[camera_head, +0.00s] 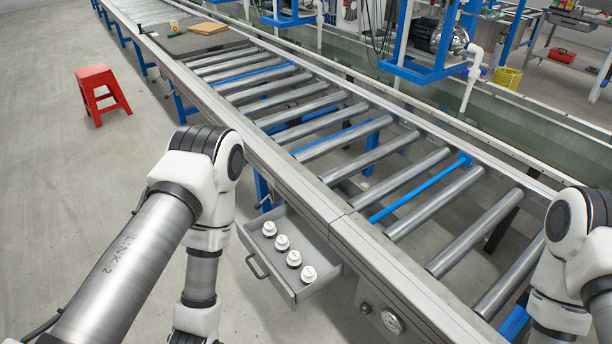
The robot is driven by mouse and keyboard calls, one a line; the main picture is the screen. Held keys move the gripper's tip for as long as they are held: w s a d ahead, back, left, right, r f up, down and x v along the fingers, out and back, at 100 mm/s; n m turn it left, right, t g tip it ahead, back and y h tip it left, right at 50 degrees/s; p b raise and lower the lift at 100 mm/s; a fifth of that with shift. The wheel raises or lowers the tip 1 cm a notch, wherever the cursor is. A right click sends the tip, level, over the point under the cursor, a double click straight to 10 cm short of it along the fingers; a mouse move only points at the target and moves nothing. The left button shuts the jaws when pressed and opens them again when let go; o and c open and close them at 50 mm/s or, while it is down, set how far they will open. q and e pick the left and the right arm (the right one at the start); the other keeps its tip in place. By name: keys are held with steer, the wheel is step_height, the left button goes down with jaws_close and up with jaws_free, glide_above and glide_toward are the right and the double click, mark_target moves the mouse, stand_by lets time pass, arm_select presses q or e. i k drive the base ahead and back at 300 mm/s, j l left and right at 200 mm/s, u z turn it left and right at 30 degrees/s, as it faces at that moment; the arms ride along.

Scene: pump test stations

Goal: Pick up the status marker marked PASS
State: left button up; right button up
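Several small round markers with white tops and dark bases stand in a row in an open grey drawer (309,293) under the conveyor's near side. From back to front they are the first marker (269,229), the second marker (282,242), the third marker (294,259) and the last marker (308,274). Any lettering on them is too small to read, so I cannot tell which says PASS. My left arm hangs to the left of the drawer and my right arm is at the right edge. Both grippers are below the picture.
The roller conveyor (335,213) runs diagonally above and behind the drawer. The drawer's handle (257,267) faces left. A gauge or dial (391,321) sits on the conveyor's side at the right. A red stool (102,94) stands on otherwise clear floor at the left.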

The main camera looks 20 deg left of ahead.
mark_target(309, 275)
steer(key=i+j+u, duration=0.15)
steer(key=u, duration=0.2)
steer(key=i+j+u, duration=0.1)
steer(key=i+u, duration=0.15)
steer(key=u, duration=0.15)
steer(key=i+l, duration=0.2)
steer(key=i, duration=0.15)
